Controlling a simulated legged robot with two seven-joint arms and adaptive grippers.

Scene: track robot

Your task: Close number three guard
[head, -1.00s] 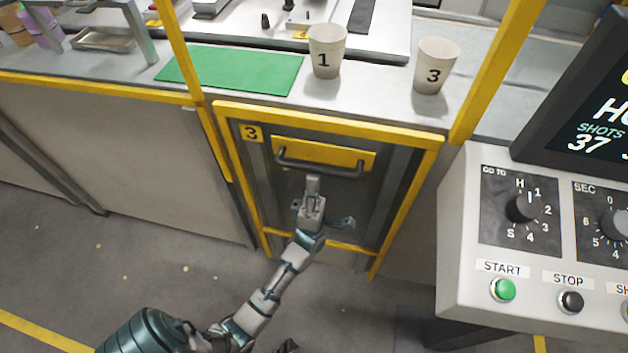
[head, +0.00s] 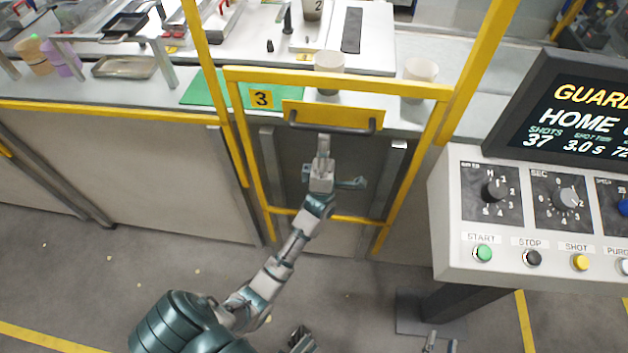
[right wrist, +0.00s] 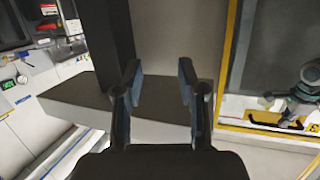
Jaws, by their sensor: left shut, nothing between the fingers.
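The number three guard (head: 347,92) is a yellow-framed clear panel with a "3" label and a dark bar handle (head: 332,128). Its top edge stands above the counter, and cups behind show through it. The guard also shows at the right of the right wrist view (right wrist: 270,115), upside down. My left gripper (head: 323,145) is shut and empty, pointing up with its tips at the underside of the handle; whether they touch is unclear. My right gripper (right wrist: 158,85) is open and empty in the right wrist view, away from the guard.
A control console (head: 530,225) with knobs, buttons and a screen stands right of the guard. Yellow posts (head: 484,70) flank the opening. Behind are a green mat (head: 205,90), paper cups (head: 420,72) and a metal tray (head: 125,67). Grey floor lies open in front.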

